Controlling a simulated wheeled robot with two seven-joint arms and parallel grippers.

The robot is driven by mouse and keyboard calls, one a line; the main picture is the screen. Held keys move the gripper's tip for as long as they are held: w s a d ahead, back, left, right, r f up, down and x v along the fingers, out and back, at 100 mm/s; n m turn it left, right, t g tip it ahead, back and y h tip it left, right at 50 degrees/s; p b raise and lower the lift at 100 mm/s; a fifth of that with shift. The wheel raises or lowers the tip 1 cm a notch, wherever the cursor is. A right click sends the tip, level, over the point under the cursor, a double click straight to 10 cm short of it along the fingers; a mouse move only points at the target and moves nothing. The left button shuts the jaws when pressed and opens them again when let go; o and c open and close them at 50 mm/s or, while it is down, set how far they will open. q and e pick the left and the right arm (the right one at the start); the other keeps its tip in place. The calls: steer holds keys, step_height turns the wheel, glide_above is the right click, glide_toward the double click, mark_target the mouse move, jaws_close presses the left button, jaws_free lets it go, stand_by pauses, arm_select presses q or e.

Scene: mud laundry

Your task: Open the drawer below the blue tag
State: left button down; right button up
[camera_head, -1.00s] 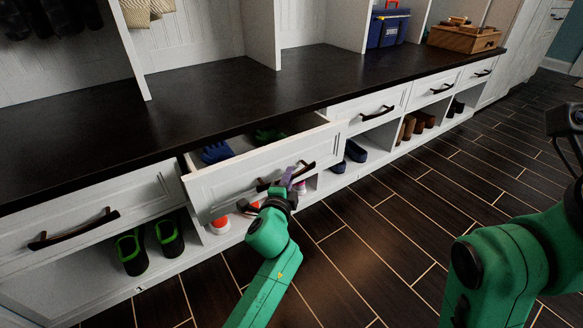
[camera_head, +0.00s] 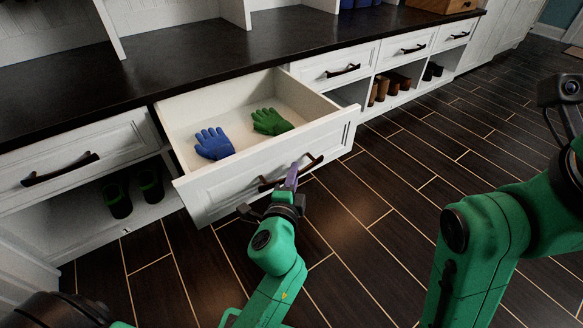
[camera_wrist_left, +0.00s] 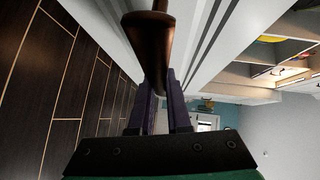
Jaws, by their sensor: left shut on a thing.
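The white drawer (camera_head: 240,186) with a dark curved handle (camera_head: 313,161) stands well out from the bench. A blue glove (camera_head: 213,144) and a green glove (camera_head: 271,122) lie inside it. My left gripper (camera_head: 291,176) is at the middle of the drawer front, shut on the handle with its purple fingers. The left wrist view shows the brown handle (camera_wrist_left: 150,38) running between the two fingers (camera_wrist_left: 160,105). My right arm is at the right, but its gripper is out of view. I see no blue tag in these frames.
A closed drawer (camera_head: 75,160) is at the left, and several closed drawers (camera_head: 337,70) run to the right. Shoes stand in the cubbies below, including a dark pair (camera_head: 117,198). The dark bench top (camera_head: 200,62) lies above. The plank floor (camera_head: 400,180) in front is clear.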

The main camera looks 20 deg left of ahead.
arm_select(q)
steer(key=shift+s+d, duration=0.5)
steer(key=shift+d, duration=0.1)
steer(key=c, duration=0.9)
jaws_free()
steer(key=s, duration=0.4)
steer(key=s+r, duration=0.1)
steer(key=s, duration=0.3)
steer(key=s+d, duration=0.1)
steer(key=s, duration=0.3)
steer(key=shift+r+b, duration=0.3)
steer(key=shift+b, duration=0.1)
steer(key=shift+w, duration=0.1)
